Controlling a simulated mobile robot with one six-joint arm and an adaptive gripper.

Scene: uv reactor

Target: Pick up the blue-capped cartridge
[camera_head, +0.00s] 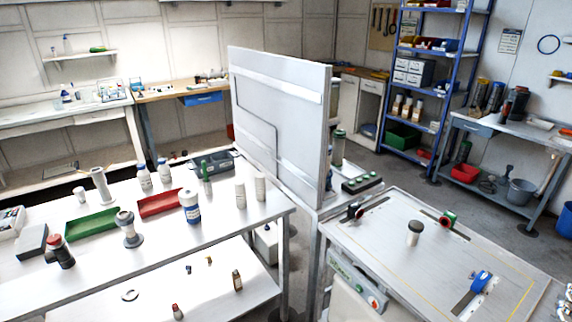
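On the white table at left, a white cylinder with blue bands (190,206) stands upright near the middle. Its top looks dark blue, but it is too small to be sure that it is the blue-capped cartridge. Two plain pale cylinders, one (240,195) beside the other (260,188), stand toward the table's right end. My gripper is not in view.
Green tray (91,224), red tray (160,203) and grey flanged post (129,232) crowd the left table (225,240). A tall white panel (280,120) divides it from the right bench (400,265), which holds a dark-topped cylinder (414,232) and blue clamp (481,281).

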